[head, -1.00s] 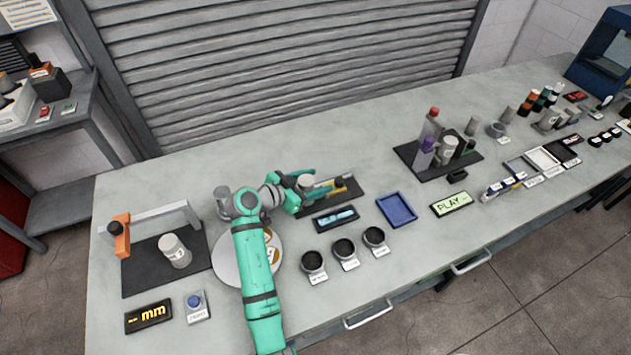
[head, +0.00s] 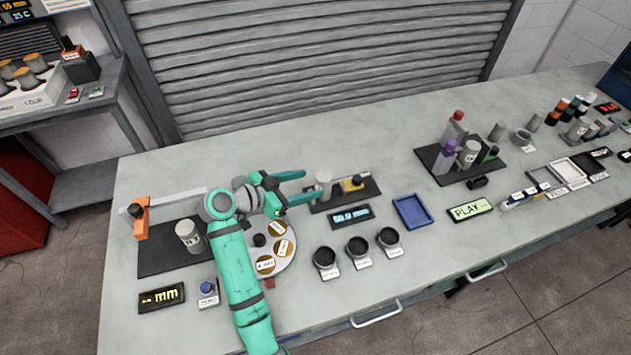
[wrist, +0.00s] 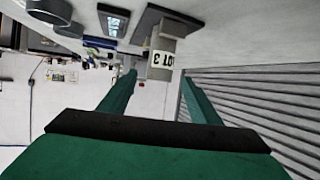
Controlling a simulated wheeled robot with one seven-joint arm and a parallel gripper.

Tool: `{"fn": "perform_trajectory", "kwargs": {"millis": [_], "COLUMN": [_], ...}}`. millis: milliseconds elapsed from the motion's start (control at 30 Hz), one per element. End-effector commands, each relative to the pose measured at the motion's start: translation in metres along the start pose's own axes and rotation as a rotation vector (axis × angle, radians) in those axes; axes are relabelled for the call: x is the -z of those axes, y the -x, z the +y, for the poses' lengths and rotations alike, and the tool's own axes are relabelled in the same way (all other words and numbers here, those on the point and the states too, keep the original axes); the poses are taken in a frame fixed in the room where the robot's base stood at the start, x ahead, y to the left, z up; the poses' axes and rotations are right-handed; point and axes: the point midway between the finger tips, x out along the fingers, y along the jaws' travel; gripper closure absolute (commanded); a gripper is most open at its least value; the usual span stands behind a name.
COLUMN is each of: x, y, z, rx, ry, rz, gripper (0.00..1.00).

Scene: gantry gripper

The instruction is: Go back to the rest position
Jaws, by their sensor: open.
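My gripper (head: 309,185) is open and empty, with its two teal fingers pointing right, above the left part of the bench. A grey cylinder (head: 323,186) stands upright on a dark pad (head: 345,199) just beyond the fingertips in the head view. In the wrist view the cylinder (wrist: 165,50) has a white label reading "LOT 3" and shows beyond and between the fingertips (wrist: 158,80). I cannot tell the exact gap between them.
A round white plate (head: 262,278) with brown discs lies beside my arm. Another labelled cylinder (head: 188,236) stands on a dark mat at left, near an orange-ended gantry (head: 141,220). Black cups (head: 358,249) and a blue tray (head: 412,211) are to the right. Bench behind is clear.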

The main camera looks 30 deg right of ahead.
Motion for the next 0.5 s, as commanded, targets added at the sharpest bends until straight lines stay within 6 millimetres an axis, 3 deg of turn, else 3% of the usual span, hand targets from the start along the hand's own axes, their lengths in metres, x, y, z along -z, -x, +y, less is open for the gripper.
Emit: {"fn": "perform_trajectory", "kwargs": {"millis": [500], "x": [0.0002], "y": [0.0076], "z": [0.0004], "rx": [-0.001], "ry": [-0.001], "rz": [0.000], "gripper": [0.43]}}
